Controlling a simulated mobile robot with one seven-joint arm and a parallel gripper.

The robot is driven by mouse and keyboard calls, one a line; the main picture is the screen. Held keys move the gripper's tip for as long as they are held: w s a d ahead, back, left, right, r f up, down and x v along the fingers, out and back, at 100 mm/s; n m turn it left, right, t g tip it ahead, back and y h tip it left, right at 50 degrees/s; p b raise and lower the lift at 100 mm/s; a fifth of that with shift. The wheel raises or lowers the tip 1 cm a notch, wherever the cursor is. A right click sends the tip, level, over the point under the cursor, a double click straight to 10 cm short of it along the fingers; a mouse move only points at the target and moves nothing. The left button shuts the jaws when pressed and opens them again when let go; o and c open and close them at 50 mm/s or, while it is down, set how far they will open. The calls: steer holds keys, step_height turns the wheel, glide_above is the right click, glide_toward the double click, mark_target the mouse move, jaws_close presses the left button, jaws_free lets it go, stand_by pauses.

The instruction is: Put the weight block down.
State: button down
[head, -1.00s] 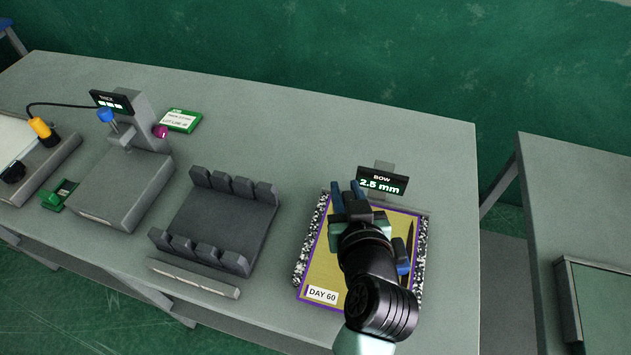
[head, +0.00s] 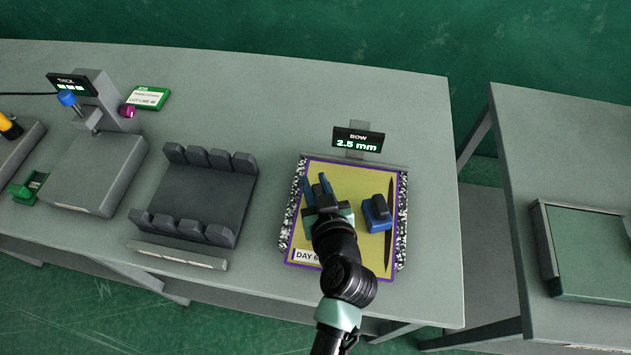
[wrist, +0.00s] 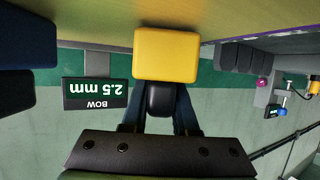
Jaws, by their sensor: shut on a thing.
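My gripper (wrist: 158,108) is shut on the dark handle (wrist: 160,98) of a yellow weight block (wrist: 167,54). In the wrist view the block is against the yellow panel surface (wrist: 220,12); I cannot tell whether it touches it. In the head view my gripper (head: 318,188) is over the left half of the yellow panel (head: 350,175) with purple edging, and the held block is hidden or blends in there. A blue block (head: 377,217) with a dark handle sits on the panel to the right of my gripper. It shows partly at the wrist view's left (wrist: 25,52).
A display reading BOW 2.5 mm (head: 358,140) stands behind the panel. A dark slotted rack (head: 200,195) and a thickness gauge (head: 95,170) stand to the left. A thin dark strip (head: 389,225) lies along the panel's right side. Bare table (head: 430,200) is further right.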

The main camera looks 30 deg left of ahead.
steer(key=shift+f+b, duration=0.1)
steer(key=shift+b, duration=0.2)
steer(key=c, duration=0.7)
jaws_free()
steer(key=shift+s+r+p, duration=0.1)
steer(key=shift+r+p, duration=0.15)
steer(key=shift+p, duration=0.15)
steer(key=b+v, duration=0.2)
steer(key=v, duration=1)
steer(key=shift+b, duration=0.35)
